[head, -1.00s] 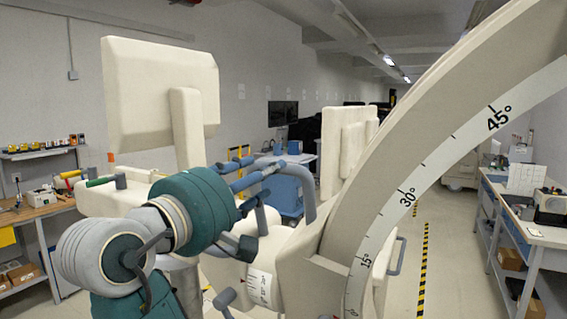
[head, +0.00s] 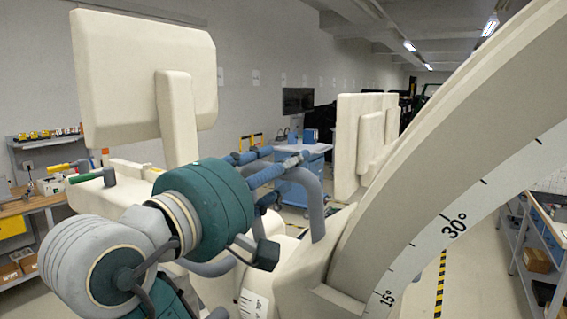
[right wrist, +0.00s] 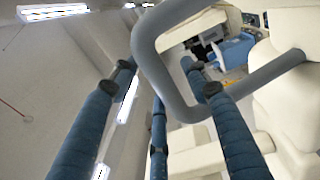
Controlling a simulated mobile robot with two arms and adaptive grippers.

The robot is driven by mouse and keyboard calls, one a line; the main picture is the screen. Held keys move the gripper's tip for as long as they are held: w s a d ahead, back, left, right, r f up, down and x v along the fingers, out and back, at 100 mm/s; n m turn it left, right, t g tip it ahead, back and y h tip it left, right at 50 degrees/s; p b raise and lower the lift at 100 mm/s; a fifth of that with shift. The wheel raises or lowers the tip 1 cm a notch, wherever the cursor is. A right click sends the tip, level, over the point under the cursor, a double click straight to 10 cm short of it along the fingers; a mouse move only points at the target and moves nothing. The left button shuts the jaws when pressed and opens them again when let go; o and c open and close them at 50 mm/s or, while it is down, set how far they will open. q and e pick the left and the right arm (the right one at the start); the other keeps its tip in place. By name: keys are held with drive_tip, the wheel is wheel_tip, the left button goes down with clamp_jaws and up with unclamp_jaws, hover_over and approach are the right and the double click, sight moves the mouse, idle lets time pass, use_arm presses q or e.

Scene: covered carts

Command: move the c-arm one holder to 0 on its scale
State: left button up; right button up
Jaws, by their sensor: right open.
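The cream c-arm arc (head: 440,150) curves from the lower middle to the upper right of the head view. Its white scale (head: 480,205) shows 15° and 30°; the 0 mark is out of frame. The cream holder body (head: 290,265) is at the arc's lower end, with a small white scale strip (head: 252,303). A grey looped handle (head: 313,205) rises from it. My right gripper (head: 285,157) is open at the handle. In the right wrist view, the handle (right wrist: 146,60) passes between and beyond the blue fingers (right wrist: 165,80); contact is unclear. My left gripper is out of view.
A cream panel on a post (head: 145,75) stands at the upper left, and another cream panel (head: 350,140) stands behind the handle. A blue cart (head: 305,180) is farther back. Workbenches stand at both sides. A yellow-black floor stripe (head: 441,280) runs at the right.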

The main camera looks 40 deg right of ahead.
drive_tip(key=shift+s+r, duration=0.1)
drive_tip(key=shift+s, duration=0.05)
drive_tip(key=shift+c, duration=0.3)
clamp_jaws()
drive_tip(key=shift+d, duration=0.1)
